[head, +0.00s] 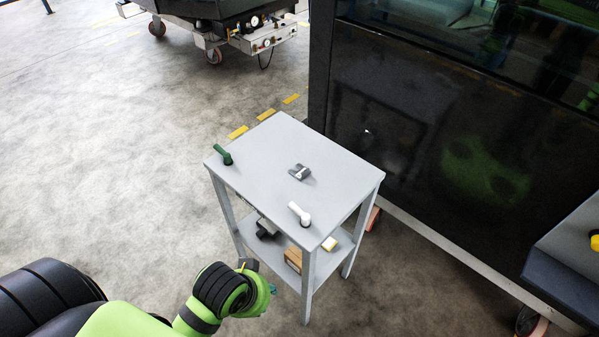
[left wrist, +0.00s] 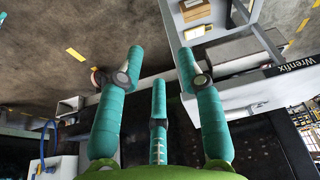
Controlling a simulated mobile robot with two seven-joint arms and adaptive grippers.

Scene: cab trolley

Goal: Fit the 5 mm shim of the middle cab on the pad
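My left gripper has three teal fingers (left wrist: 160,64), spread apart with nothing between them. In the head view only a teal fingertip (head: 272,289) shows past my wrist, low in front of the grey stand. A small grey metal piece (head: 299,172) lies on the middle of the stand's top (head: 262,150). It may be a shim, but no thickness marking is readable. A large dark cab (head: 400,160) with a window stands right of the stand. I cannot make out the pad. My right gripper is not in view.
Another dark unit on wheels (head: 215,12) is behind. Floor at left is clear.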

